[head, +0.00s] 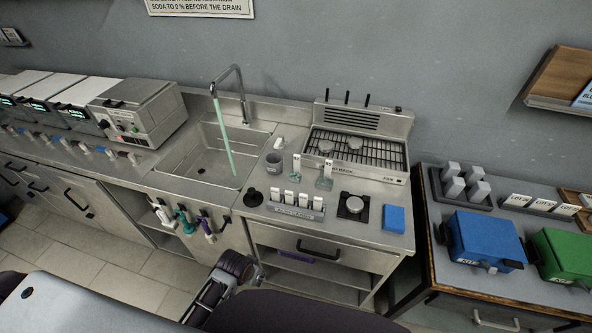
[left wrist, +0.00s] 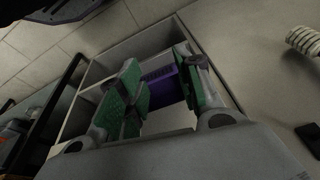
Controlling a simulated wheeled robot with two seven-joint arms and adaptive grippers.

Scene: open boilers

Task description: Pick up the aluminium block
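Several light grey blocks (head: 466,182) stand in a dark holder on the right-hand bench in the head view. They may be metal, but I cannot tell whether one of them is the aluminium block. My left gripper (head: 256,272) is low in front of the middle counter, well to the left of these blocks. In the left wrist view the green-padded fingers (left wrist: 160,95) are apart with nothing held between them. A purple thing (left wrist: 163,88) shows behind the fingers, inside the open shelf. My right gripper is not in view.
A blue case (head: 484,240) and a green case (head: 566,256) stand on the right bench.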

